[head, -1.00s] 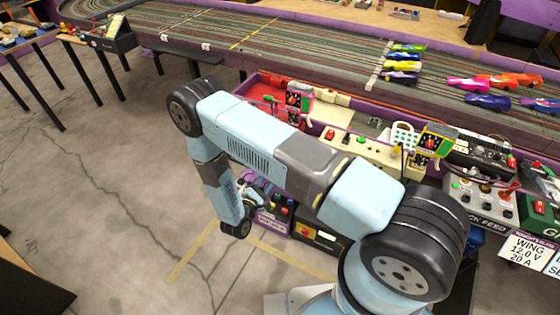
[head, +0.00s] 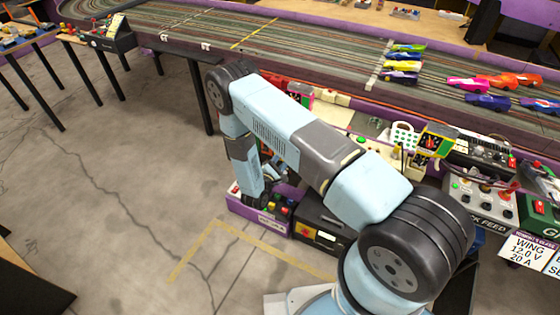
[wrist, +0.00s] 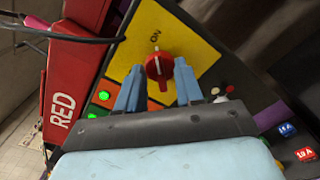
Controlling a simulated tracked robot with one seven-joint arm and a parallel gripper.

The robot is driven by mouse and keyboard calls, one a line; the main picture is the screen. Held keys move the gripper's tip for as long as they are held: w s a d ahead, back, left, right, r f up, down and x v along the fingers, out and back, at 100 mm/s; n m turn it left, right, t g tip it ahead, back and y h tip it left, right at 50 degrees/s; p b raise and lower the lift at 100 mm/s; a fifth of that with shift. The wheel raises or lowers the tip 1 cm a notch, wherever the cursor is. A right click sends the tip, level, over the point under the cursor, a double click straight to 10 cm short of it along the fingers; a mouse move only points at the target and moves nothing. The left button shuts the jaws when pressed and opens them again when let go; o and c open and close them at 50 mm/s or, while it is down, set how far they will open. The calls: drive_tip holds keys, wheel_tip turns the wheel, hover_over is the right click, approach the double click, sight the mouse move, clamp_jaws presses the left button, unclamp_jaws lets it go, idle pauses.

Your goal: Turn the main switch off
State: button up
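The main switch is a red rotary knob (wrist: 159,68) on a yellow plate (wrist: 185,25) in the wrist view. "ON" is printed on the plate beyond the knob, and the knob's grip bar runs roughly toward that word. My gripper (wrist: 159,65) is open, with one blue finger on each side of the knob. The fingertips look close to the knob, with small gaps showing; contact is not clear.
A red box marked RED (wrist: 65,90) stands left of the switch, with a dark cable (wrist: 60,38) across it. Lit green buttons (wrist: 104,95) and small blue and red blocks (wrist: 305,154) lie nearby. In the head view, a purple-edged control box (head: 262,220) and a black box (head: 322,234) stand below the track.

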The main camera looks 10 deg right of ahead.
clamp_jaws()
idle(0.3)
drive_tip(key=shift+a, duration=0.1)
